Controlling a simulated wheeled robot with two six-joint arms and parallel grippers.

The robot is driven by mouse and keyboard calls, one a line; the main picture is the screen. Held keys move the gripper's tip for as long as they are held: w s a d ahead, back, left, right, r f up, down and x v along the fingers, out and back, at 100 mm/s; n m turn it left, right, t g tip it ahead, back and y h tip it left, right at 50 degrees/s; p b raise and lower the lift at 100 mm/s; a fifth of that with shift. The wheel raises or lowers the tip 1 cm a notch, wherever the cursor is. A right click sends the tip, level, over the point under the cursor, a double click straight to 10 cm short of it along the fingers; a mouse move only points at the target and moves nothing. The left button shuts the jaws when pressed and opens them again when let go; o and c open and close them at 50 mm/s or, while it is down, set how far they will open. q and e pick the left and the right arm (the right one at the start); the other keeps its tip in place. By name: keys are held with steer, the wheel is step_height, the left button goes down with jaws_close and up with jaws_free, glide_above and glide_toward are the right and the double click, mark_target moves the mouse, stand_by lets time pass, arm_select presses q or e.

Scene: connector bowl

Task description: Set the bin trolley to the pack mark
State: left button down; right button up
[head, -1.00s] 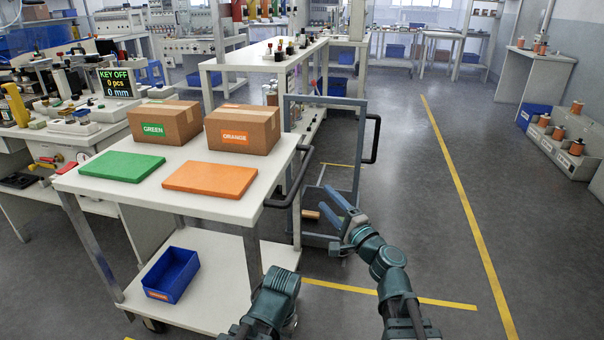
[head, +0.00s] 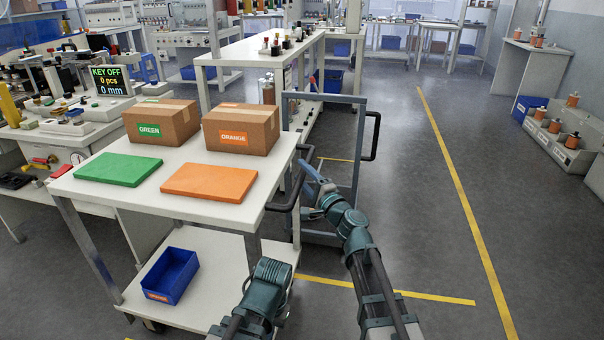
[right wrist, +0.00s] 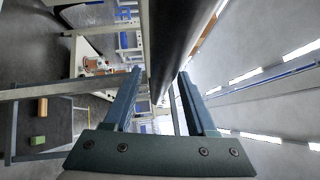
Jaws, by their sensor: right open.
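The white trolley (head: 240,213) stands at the left centre of the head view, with a black handle (head: 289,200) on its right end. A blue bin (head: 170,275) with an orange label is on its lower shelf. My right gripper (head: 308,178) is by that handle; in the right wrist view the open fingers (right wrist: 158,95) lie on either side of a thick dark bar (right wrist: 176,40). Contact cannot be told. My left gripper is not visible; only part of that arm shows. Yellow floor lines (head: 400,293) run right of the trolley; which is the pack mark is unclear.
On the trolley top are a green-labelled box (head: 160,122), an orange-labelled box (head: 241,130), a green board (head: 118,168) and an orange board (head: 209,182). A grey-blue frame cart (head: 325,98) stands close behind my right gripper. Open floor (head: 425,220) lies to the right.

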jaws_close()
stand_by(1.4)
